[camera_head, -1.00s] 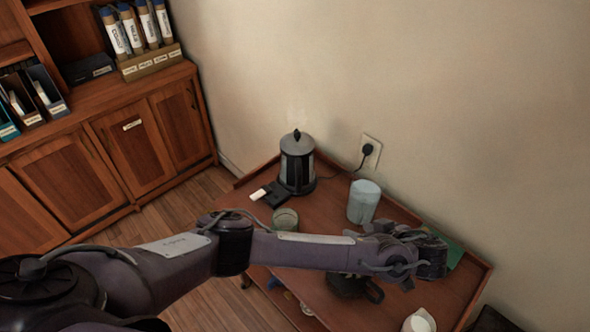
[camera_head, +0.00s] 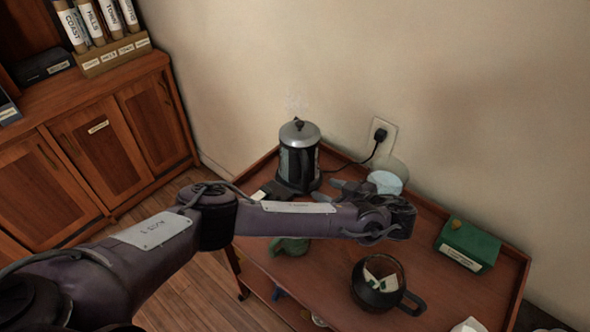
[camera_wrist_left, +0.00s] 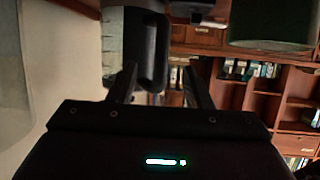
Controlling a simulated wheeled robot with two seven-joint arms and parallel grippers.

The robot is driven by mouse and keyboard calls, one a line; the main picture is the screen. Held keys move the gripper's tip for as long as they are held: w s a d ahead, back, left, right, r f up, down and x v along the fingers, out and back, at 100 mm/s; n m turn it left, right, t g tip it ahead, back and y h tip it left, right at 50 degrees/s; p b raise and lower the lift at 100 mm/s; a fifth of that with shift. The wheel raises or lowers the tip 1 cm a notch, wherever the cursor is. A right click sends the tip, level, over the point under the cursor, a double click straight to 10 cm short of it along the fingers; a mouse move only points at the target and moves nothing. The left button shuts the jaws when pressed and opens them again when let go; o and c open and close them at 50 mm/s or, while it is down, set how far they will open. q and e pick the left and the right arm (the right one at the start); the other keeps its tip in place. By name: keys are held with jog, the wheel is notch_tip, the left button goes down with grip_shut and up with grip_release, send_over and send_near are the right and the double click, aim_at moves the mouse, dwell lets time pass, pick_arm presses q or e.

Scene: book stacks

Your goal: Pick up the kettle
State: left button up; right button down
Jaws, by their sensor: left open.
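The kettle (camera_head: 293,165), dark with a silver lid, stands upright at the back left of the wooden cart by the wall. My left gripper (camera_head: 334,189) is open and points left at the kettle from its right side. In the left wrist view the kettle (camera_wrist_left: 118,48) is beyond the fingers, with its black handle loop (camera_wrist_left: 160,50) roughly in line with the gap between the fingertips (camera_wrist_left: 160,76). The gripper holds nothing, and I cannot tell whether a finger touches the handle. My right gripper is not in view.
A pale blue cup (camera_head: 390,182) stands behind my left wrist. A green mug (camera_head: 292,247) is below my forearm. A dark pot with tea bags (camera_head: 365,294) and a green box (camera_head: 470,243) are on the right. The kettle's cord runs to a wall outlet (camera_head: 382,133).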

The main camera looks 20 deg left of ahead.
aim_at(308, 182)
pick_arm(q)
jog(key=x, duration=0.6)
jog(key=shift+a+r, duration=0.25)
jog(key=shift+a, duration=0.2)
jog(key=shift+w+a+f, duration=0.15)
jog(key=shift+a+f, duration=0.1)
grip_shut()
dwell(0.8)
jog(key=shift+w+r, duration=0.1)
jog(key=shift+w, duration=0.05)
